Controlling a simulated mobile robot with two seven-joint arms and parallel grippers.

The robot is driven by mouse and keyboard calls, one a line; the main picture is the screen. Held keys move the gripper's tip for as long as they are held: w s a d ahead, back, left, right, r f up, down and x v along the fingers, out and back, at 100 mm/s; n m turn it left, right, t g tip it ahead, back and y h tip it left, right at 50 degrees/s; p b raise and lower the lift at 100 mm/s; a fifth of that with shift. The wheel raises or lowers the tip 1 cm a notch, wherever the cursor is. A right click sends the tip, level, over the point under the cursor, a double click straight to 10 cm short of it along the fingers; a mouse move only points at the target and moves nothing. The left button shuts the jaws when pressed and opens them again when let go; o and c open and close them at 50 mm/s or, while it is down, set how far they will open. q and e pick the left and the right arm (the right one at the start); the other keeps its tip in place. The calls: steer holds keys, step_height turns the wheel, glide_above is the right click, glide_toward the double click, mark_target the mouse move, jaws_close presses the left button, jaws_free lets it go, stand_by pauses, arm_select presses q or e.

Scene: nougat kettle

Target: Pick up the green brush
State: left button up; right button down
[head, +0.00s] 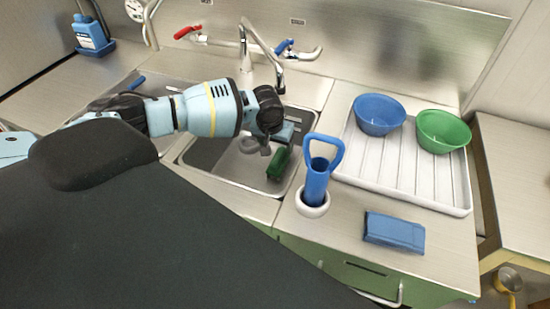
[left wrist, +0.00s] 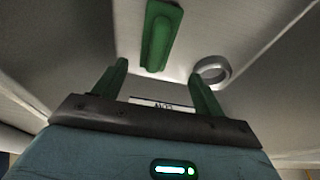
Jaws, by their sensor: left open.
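The green brush (head: 278,163) lies in the right-hand sink basin (head: 225,172), near its right wall. My left gripper (head: 272,140) reaches in over this basin from the left, just above and behind the brush. In the left wrist view the brush (left wrist: 158,36) lies beyond the open fingers (left wrist: 158,72), roughly in line with the gap between them. Nothing is between the fingers, and the brush appears apart from them. My right gripper is not in view.
A round drain ring (left wrist: 212,70) lies beside the brush. A blue loop-handled tool (head: 318,180) stands in a white holder (head: 312,208) at the basin's right. A white draining tray (head: 440,203) bears blue (head: 379,114) and green (head: 443,131) bowls. The faucet (head: 262,50) rises behind.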

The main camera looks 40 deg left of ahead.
mark_target(279, 154)
arm_select(q)
steer(key=shift+s+f, duration=0.1)
steer(key=shift+x, duration=1)
steer(key=shift+f+b, duration=0.3)
steer(key=shift+f, duration=0.05)
steer(key=shift+d+b+x, duration=0.2)
steer(key=shift+b+x, duration=0.05)
steer(key=shift+x, duration=1.05)
steer(key=shift+d+b+x, duration=0.2)
steer(key=shift+x, duration=1.1)
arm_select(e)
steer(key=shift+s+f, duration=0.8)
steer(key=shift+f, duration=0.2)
arm_select(q)
steer(key=shift+c, duration=0.9)
steer(key=c, duration=0.9)
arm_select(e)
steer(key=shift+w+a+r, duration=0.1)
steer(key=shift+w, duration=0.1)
arm_select(q)
steer(key=shift+r, duration=0.2)
steer(key=shift+c, duration=0.2)
